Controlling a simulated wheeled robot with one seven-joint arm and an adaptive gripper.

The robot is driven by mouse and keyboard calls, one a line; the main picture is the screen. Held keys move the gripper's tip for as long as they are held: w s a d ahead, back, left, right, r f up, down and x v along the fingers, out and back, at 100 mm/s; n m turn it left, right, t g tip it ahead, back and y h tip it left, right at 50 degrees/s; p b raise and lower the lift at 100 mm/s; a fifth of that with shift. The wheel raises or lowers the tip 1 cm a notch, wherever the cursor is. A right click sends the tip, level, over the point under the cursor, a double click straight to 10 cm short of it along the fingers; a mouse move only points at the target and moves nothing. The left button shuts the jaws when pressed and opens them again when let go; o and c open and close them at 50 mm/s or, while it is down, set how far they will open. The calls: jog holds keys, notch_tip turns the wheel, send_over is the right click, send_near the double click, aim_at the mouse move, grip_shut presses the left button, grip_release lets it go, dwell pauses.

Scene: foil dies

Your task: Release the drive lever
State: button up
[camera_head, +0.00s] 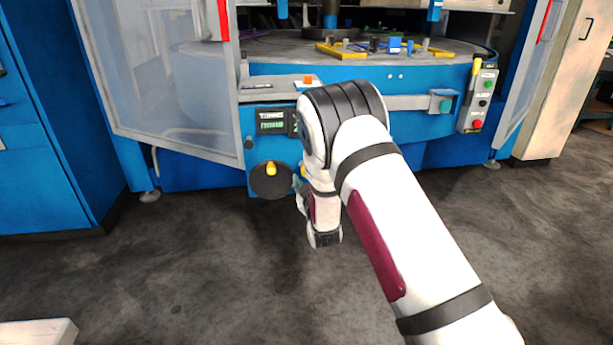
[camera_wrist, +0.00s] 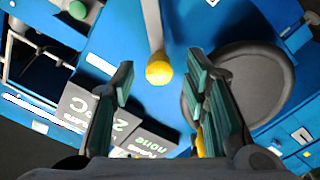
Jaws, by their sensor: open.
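A lever, taken to be the drive lever, shows in the wrist view as a pale grey rod ending in a yellow knob (camera_wrist: 158,69). The rod comes down from the top edge against the blue machine front. My gripper (camera_wrist: 161,83) is open, its two teal-padded fingers on either side of the knob in the picture. The knob appears near the fingertips; I cannot tell whether it lies between them in depth. No finger visibly touches it. In the head view my arm hides most of the lever, with a small yellow bit (camera_head: 303,170) beside my wrist.
A dark round disc (camera_head: 271,181) with a yellow handle is close by; it also shows right of my fingers in the wrist view (camera_wrist: 240,85). A display (camera_head: 271,122) sits above it. A button box (camera_head: 480,98) hangs at right. The floor in front is clear.

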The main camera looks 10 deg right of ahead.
jog(key=s, duration=0.6)
jog(key=shift+s, duration=0.15)
jog(key=shift+d, duration=0.1)
jog(key=shift+c, duration=0.5)
